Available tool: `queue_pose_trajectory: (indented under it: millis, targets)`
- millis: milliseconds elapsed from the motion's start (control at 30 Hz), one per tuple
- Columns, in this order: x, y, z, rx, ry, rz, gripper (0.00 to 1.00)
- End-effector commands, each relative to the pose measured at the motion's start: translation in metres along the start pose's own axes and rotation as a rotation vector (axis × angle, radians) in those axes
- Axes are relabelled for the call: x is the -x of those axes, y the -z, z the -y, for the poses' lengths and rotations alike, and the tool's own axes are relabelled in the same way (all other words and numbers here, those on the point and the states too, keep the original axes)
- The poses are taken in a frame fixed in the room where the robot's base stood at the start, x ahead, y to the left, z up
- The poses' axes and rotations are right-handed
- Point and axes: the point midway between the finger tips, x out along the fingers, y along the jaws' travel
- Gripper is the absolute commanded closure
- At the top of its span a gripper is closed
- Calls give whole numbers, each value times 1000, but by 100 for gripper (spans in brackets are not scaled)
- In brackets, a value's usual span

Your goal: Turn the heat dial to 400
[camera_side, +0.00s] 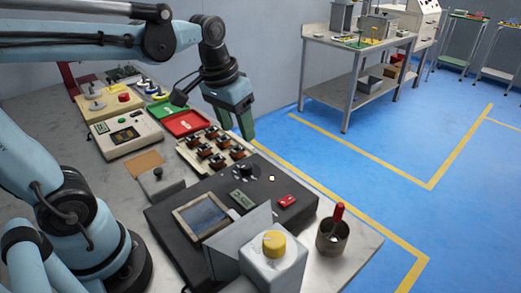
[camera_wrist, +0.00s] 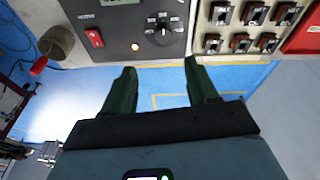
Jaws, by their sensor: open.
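The heat dial (camera_wrist: 163,30) is a round black knob with white marks around it, on a dark control panel. It also shows in the side view (camera_side: 245,172) near the panel's back edge. Its setting is too small to read. My gripper (camera_wrist: 160,66) is open and empty, its two green fingers pointing toward the panel edge in the wrist view. In the side view my gripper (camera_side: 238,130) hangs above and behind the dial, apart from it.
A red switch (camera_wrist: 94,37) and a lit indicator (camera_wrist: 135,46) sit beside the dial. A cup with a red-handled tool (camera_side: 333,235) and a yellow-knobbed box (camera_side: 273,262) stand nearer the camera.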

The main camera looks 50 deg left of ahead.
Motion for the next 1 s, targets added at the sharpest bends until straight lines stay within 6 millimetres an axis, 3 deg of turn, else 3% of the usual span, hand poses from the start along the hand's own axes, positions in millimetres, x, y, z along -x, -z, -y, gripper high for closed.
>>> queue_pose_trajectory:
  millis: [200,467,667,1000]
  targets:
    - [2,22,7,57,4,167,42]
    - [-2,27,9,75,4,227,42]
    - [-21,22,9,74,4,226,42]
    - [-70,11,8,74,5,224,42]
